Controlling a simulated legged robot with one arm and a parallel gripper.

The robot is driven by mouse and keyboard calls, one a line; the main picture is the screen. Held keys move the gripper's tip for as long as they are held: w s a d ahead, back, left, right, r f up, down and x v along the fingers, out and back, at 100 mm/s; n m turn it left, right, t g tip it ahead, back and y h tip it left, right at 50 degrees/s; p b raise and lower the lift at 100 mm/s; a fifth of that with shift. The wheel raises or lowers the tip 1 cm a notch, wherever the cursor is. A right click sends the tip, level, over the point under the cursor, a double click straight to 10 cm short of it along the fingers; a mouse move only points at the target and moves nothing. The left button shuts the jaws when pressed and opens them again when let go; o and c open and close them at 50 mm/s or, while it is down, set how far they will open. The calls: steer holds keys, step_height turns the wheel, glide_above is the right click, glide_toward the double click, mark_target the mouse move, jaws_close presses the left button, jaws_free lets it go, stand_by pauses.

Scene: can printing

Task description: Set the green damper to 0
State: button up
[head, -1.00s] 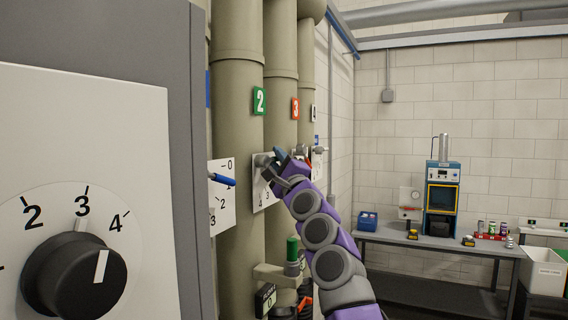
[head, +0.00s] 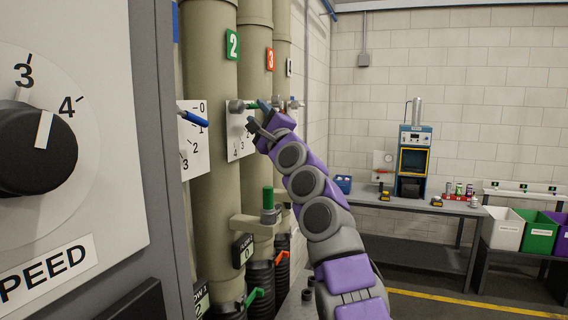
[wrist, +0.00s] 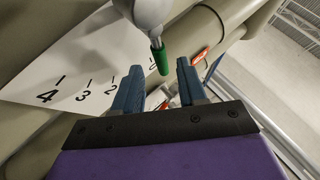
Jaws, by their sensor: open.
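The green damper's handle (wrist: 161,61) shows in the wrist view, on a grey hub (wrist: 148,12) in front of a white scale plate (wrist: 62,72) numbered 4, 3, 2 and up. Its green end points towards the low end of the scale, past 2; the exact mark is partly hidden. My gripper (wrist: 158,85) is open, with the green end in the gap between its blue fingertips, and I cannot tell if they touch. In the head view my gripper (head: 258,117) is in front of the plate (head: 235,148) on the pipe with green label 2 (head: 233,44).
A blue-handled damper (head: 194,118) is on the pipe to the left. A green-topped valve (head: 268,198) stands below my arm. A speed knob panel (head: 95,200) fills the left foreground. A bench (head: 430,206) stands at the back right, with open floor before it.

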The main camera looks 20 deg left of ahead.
steer(key=b+v, duration=1.4)
steer(key=b, duration=0.2)
steer(key=shift+f, duration=0.35)
